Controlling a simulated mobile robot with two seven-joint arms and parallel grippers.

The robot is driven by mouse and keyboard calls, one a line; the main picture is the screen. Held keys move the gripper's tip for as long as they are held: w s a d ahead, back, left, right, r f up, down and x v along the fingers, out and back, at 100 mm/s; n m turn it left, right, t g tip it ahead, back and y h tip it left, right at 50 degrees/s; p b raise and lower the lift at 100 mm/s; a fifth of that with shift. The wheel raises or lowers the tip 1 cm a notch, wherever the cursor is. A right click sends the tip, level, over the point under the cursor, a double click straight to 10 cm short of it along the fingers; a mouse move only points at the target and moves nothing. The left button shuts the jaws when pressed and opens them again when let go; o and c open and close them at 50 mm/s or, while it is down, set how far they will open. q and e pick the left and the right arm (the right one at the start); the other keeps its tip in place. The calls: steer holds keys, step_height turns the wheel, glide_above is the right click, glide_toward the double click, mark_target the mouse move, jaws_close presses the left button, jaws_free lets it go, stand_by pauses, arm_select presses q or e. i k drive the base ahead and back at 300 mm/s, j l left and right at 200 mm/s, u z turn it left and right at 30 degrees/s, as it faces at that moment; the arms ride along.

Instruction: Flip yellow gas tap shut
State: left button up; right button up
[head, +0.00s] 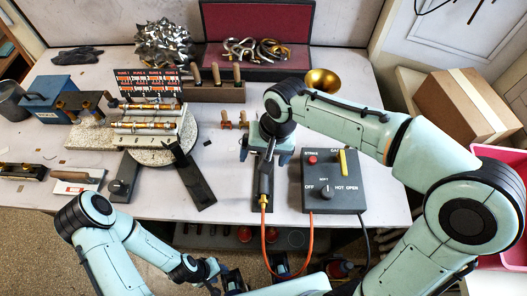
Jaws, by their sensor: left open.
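The yellow gas tap (343,162) is a narrow lever on the right side of a dark control box (312,200). It lies lengthwise, pointing away from me, between a partly covered label at its far end and the word OPEN at its near end. My left gripper (214,276) is open at the bottom of the view, below the table's front edge and well left of the box. My right arm reaches over the far side of the box. Its gripper (265,153) points down at the dark torch, left of the tap and apart from it; its fingertips are hidden.
The box also carries a red STRIKE button (312,159) and a black knob (327,192). An orange hose (310,240) loops from the torch (263,185) to the box. A round turntable (150,153) with brass parts stands left. A brass bell (322,81) is behind.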

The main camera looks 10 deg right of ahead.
mark_target(340, 158)
steer(key=k, duration=1)
